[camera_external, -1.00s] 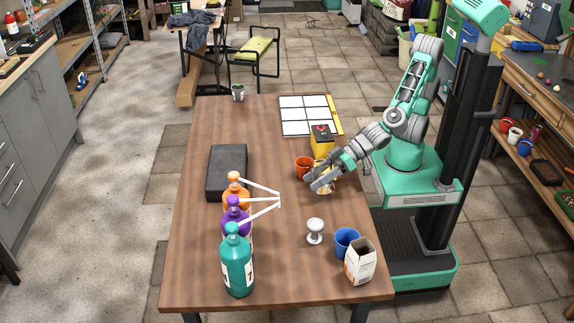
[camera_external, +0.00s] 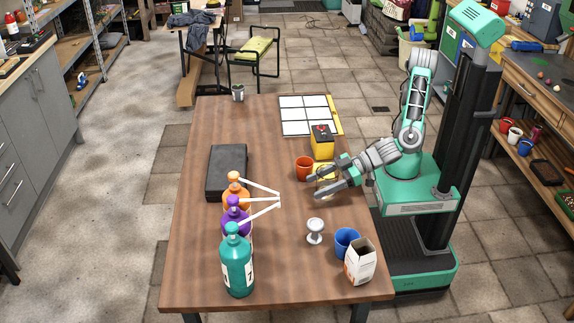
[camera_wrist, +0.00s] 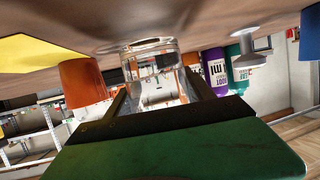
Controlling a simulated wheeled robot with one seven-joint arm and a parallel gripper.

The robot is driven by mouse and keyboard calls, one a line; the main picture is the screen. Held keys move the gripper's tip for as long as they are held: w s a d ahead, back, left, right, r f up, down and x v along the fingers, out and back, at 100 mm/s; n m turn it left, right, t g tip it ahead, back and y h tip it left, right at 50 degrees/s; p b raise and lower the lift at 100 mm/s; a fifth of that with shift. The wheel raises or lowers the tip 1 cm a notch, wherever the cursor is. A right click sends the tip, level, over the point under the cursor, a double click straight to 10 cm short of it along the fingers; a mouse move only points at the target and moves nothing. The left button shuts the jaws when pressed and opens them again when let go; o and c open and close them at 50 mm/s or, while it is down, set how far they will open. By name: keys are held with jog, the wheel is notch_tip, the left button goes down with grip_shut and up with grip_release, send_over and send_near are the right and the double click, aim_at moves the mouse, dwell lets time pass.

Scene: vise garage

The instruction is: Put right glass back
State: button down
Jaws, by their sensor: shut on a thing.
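My gripper (camera_external: 318,186) is low over the right side of the wooden table (camera_external: 215,265). Its fingers are shut on a clear drinking glass, which shows between them in the wrist view (camera_wrist: 158,80). The glass is see-through and hard to make out in the outside view. The wrist picture is upside down, with the tabletop at its top. I cannot tell whether the glass touches the table. An orange-red cup (camera_external: 304,168) stands just behind the gripper, beside the glass in the wrist view (camera_wrist: 82,82).
A yellow box (camera_external: 322,143) stands behind the cup, near a white grid board (camera_external: 308,114). In front are a silver goblet (camera_external: 315,230), a blue cup (camera_external: 346,242) and a white carton (camera_external: 360,262). Pump bottles (camera_external: 237,262) and a black case (camera_external: 227,170) stand left. The table's middle is clear.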

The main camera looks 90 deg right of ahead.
notch_tip(320, 180, up, 17)
jog(key=w+d+f+p, duration=0.2)
jog(key=w+d, duration=1.2)
jog(key=w, duration=0.1)
jog(key=d+r+p, duration=0.2)
jog(key=d, duration=1.7)
jog(key=w+f, duration=0.4)
jog(key=w+d+f, duration=0.1)
jog(key=w+f, duration=0.9)
jog(key=shift+w+d+f+b, duration=0.1)
jog(key=shift+w+d+b, duration=0.05)
jog(key=shift+d+b, duration=0.15)
jog(key=shift+w+f, duration=0.2)
jog(key=shift+f, duration=0.05)
notch_tip(320, 180, down, 3)
jog(key=shift+w+f, duration=0.1)
jog(key=shift+f, duration=0.1)
